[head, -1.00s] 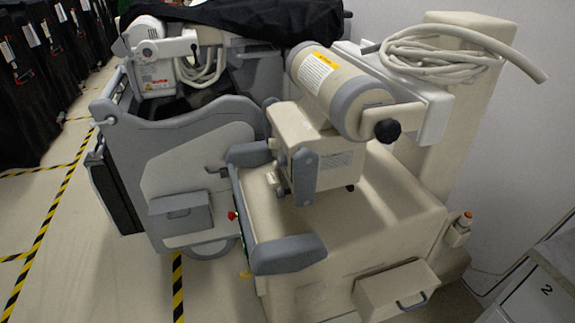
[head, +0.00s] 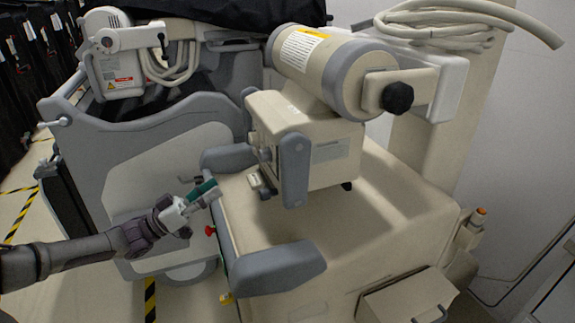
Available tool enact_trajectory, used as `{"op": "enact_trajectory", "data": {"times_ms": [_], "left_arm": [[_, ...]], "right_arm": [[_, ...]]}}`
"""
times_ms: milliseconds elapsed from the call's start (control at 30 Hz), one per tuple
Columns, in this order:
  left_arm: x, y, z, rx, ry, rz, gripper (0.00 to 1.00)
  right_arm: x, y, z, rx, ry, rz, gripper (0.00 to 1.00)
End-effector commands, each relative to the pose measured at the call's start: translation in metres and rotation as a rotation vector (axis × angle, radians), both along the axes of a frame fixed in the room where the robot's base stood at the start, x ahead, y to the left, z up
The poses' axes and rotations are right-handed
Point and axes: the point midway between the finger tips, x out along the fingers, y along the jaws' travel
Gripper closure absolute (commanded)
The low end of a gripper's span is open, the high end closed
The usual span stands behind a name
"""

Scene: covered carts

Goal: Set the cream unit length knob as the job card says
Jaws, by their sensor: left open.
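The cream unit (head: 400,235) fills the right half of the head view, with a cream tube (head: 330,65) and a box-shaped head (head: 330,150) hanging below it. A black round knob (head: 397,97) sits at the tube arm's right end. Small knobs or levers show on the head's left face, with a small pale part (head: 262,186) below; I cannot tell which is the length knob. My left gripper (head: 211,193) is open and empty, left of the head and apart from it, near the unit's grey left edge. My right gripper and a readable job card are not visible.
A second, grey unit (head: 160,180) stands at the left, partly under a black cover (head: 230,12). A grey bumper (head: 275,268) juts from the cream unit's front. A red button (head: 210,231) lies just below my left gripper. Coiled cable (head: 440,20) hangs at the top right.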

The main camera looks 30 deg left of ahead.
Motion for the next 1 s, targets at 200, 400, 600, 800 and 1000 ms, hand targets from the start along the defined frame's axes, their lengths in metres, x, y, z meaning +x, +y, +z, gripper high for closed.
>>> {"op": "enact_trajectory", "data": {"times_ms": [200,400,600,800,1000], "left_arm": [[0.017,-0.013,0.012,-0.005,-0.010,-0.006,0.41],[0.046,-0.032,0.027,-0.005,-0.011,-0.005,0.41],[0.074,-0.051,0.040,-0.004,-0.008,-0.003,0.41],[0.095,-0.066,0.049,-0.002,-0.006,-0.004,0.41],[0.104,-0.072,0.052,0.000,-0.003,-0.002,0.41]], "right_arm": [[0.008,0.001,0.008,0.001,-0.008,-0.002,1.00],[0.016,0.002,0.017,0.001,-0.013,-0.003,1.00],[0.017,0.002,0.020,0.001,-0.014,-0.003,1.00],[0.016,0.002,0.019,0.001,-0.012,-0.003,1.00],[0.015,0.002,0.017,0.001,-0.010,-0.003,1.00]]}}
